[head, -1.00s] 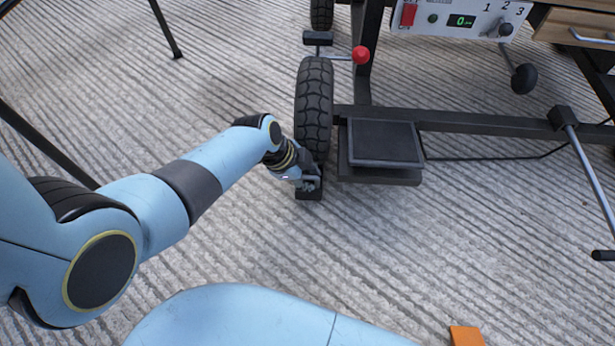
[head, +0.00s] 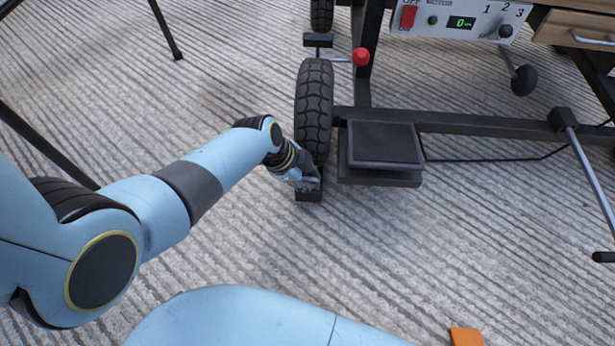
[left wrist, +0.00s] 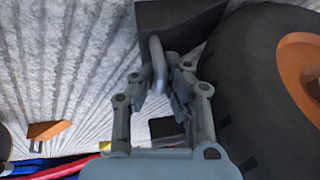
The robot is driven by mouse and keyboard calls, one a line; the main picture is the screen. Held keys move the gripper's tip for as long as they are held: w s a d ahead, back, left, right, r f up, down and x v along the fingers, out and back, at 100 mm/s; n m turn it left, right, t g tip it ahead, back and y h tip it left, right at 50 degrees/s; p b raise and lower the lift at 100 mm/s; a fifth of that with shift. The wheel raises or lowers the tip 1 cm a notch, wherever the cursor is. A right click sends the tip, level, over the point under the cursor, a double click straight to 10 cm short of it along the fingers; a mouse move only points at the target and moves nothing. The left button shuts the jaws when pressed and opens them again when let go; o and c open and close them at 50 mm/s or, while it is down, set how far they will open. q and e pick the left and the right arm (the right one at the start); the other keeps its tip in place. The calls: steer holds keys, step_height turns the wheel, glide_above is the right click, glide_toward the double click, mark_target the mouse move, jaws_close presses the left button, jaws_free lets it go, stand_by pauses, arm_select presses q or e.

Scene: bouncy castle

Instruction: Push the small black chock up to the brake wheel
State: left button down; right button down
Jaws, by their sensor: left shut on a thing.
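The small black chock (head: 309,195) lies on the ribbed floor at the near foot of the brake wheel (head: 314,105), a black treaded tyre. My left gripper (head: 311,183) is over the chock and partly hides it. In the left wrist view the gripper (left wrist: 166,78) is shut on the grey bar handle of the chock (left wrist: 180,22). The wheel (left wrist: 245,75), with its orange hub, stands right beside the chock there. Their edges look very close; I cannot tell whether they touch. My right gripper is not in view.
A black pedal plate (head: 383,144) sits just right of the wheel, under a dark frame bar (head: 480,124). A red-knobbed lever (head: 361,56) and control panel (head: 460,20) are above. An orange wedge (head: 466,337) lies at the bottom. Floor left of the wheel is clear.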

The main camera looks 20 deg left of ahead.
arm_select(q)
steer(key=c, duration=1.4)
jaws_free()
steer(key=shift+w, duration=0.15)
steer(key=shift+o, duration=0.2)
steer(key=shift+a, duration=0.1)
